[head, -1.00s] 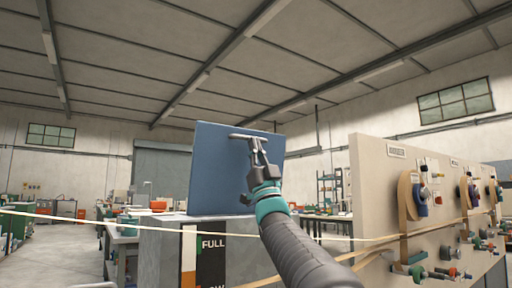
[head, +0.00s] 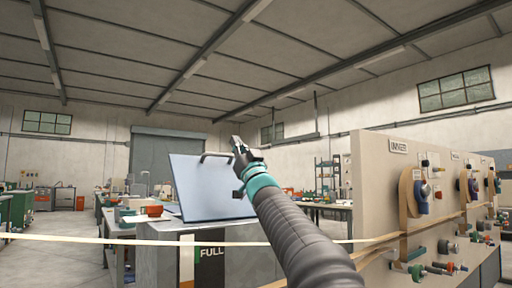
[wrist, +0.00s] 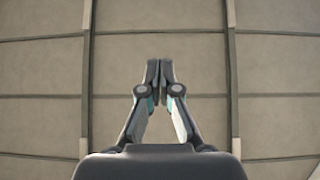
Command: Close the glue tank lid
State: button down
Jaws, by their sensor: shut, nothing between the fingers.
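The glue tank lid (head: 205,190) is a flat blue-grey panel standing raised and tilted above the tank in the head view. Its bar handle (head: 216,155) is at the top edge. The tank (head: 240,258) below is grey, with a level strip marked FULL on its front. My gripper (head: 236,141) is at the lid's upper right corner, just right of the handle, and its fingers point up. Whether it touches the lid cannot be told. In the wrist view my gripper (wrist: 160,68) is shut and empty against the ceiling; the lid is not in that view.
A beige panel (head: 375,200) with spools and knobs stands close on the right. A pale strand (head: 120,240) runs across in front of the tank. Workbenches (head: 118,215) stand behind on the left. The space above the lid is clear.

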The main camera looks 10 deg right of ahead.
jog(key=shift+w+a+f+g, duration=0.15)
jog(key=shift+w+a+g, duration=0.35)
jog(key=shift+w, duration=0.3)
jog(key=shift+w+a+f+g, duration=0.1)
jog(key=shift+w+a+g, duration=0.35)
jog(key=shift+w, duration=0.35)
